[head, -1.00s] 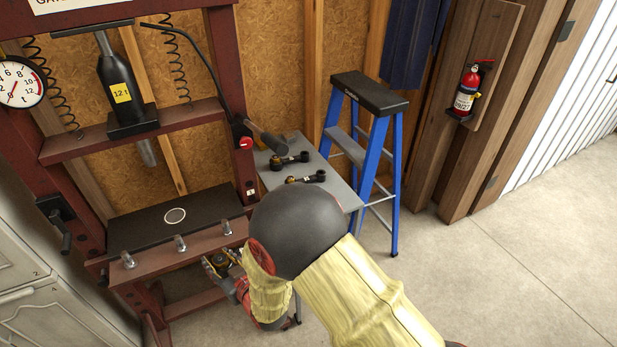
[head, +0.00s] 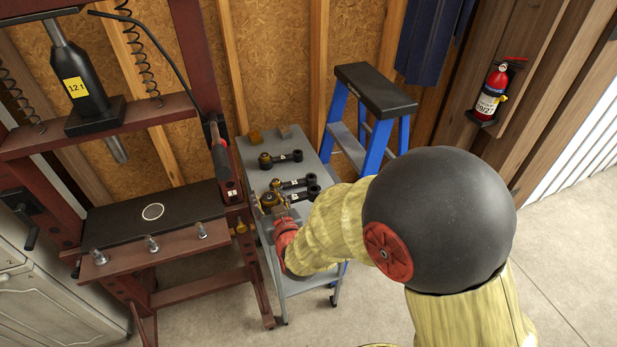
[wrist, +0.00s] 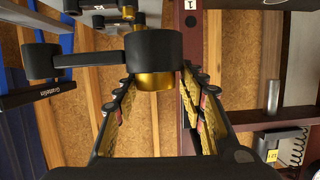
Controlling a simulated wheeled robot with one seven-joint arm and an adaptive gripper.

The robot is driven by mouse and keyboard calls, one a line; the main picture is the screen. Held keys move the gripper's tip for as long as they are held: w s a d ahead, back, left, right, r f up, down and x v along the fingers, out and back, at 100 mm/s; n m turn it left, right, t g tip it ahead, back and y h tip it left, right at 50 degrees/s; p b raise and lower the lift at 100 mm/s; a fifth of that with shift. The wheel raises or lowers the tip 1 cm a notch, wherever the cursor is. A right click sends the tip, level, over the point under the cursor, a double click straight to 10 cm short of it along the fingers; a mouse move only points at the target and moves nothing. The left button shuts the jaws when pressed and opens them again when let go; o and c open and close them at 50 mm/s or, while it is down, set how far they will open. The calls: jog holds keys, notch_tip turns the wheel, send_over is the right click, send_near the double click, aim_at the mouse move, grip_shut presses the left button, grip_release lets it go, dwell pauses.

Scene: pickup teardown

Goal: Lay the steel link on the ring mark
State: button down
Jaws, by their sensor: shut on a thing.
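My gripper (head: 276,208) is over the grey cart, to the right of the press. In the wrist view, my gripper (wrist: 160,82) is shut on the large end of a dark link (wrist: 154,50) with a brass bushing below; its bar runs left to a smaller end. In the head view this link is partly hidden by the gripper, and whether it touches the cart is unclear. Two similar dark links, a rear one (head: 281,158) and a nearer one (head: 296,183), lie on the cart. The white ring mark (head: 153,211) is bare on the black press bed (head: 112,221).
The grey cart (head: 244,157) also bears small blocks at its back. The red press frame (head: 187,45) has an upright between bed and cart. Bolts (head: 152,244) stand along its front beam. A blue stepladder (head: 375,145) stands close behind the cart at right.

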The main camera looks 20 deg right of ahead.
jog(key=shift+d+f, duration=0.25)
jog(key=shift+w+f, duration=0.25)
jog(key=shift+w, duration=0.05)
jog(key=w+d+f+b, duration=0.1)
jog(key=w+f, duration=0.2)
jog(key=w, duration=0.1)
jog(key=w+d+f+b, duration=0.1)
jog(key=w+f, duration=0.2)
jog(key=w, duration=0.1)
jog(key=w+d+f+b, duration=0.1)
jog(key=w+f, duration=0.2)
jog(key=w, duration=0.1)
jog(key=shift+w, duration=0.25)
jog(key=shift+w+f+b, duration=0.15)
jog(key=shift+f+b, duration=0.25)
jog(key=shift+f, duration=0.5)
jog(key=shift+w+f+b, duration=0.1)
jog(key=shift+f+b, duration=0.25)
jog(key=shift+f, duration=0.55)
jog(key=shift+f, duration=0.15)
jog(key=c, duration=1.1)
grip_release()
jog(key=shift+s+f, duration=0.1)
jog(key=shift+s, duration=0.05)
